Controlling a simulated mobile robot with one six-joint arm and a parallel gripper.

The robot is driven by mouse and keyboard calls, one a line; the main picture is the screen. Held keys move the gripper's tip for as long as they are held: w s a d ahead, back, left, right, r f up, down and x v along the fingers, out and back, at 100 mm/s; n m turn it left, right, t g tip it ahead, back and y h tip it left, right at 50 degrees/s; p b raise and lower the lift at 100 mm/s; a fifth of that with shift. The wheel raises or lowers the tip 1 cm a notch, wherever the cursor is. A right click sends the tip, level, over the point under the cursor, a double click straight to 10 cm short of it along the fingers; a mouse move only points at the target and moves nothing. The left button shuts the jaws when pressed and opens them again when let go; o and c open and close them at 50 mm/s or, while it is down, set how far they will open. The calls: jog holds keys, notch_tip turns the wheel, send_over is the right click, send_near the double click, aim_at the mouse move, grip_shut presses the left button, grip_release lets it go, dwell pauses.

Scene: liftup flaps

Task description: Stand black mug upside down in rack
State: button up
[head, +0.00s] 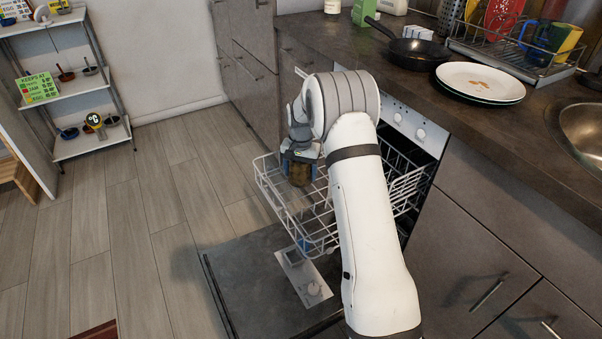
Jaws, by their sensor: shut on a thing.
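The white wire rack (268,181) is pulled out of the dishwasher, above its lowered door. My gripper (299,160) points down over the left part of the rack, partly hidden by my own wrist. It is shut on a dark, brownish thing (299,175), which I take to be the black mug. Only a small part of the mug shows, so its tilt and handle cannot be told. I cannot tell whether it touches the rack wires. My white arm hides much of the rack's middle.
The open dishwasher door (250,270) lies low beneath the rack. The counter (415,85) holds a black pan (418,52), stacked dirty plates (480,82) and a dish drainer (515,62) with colored dishes. A shelf unit (85,88) stands far left. The floor to the left is mostly clear.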

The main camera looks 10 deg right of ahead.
jog(key=shift+r, duration=0.1)
jog(key=o, duration=1.2)
jog(key=shift+c, duration=0.2)
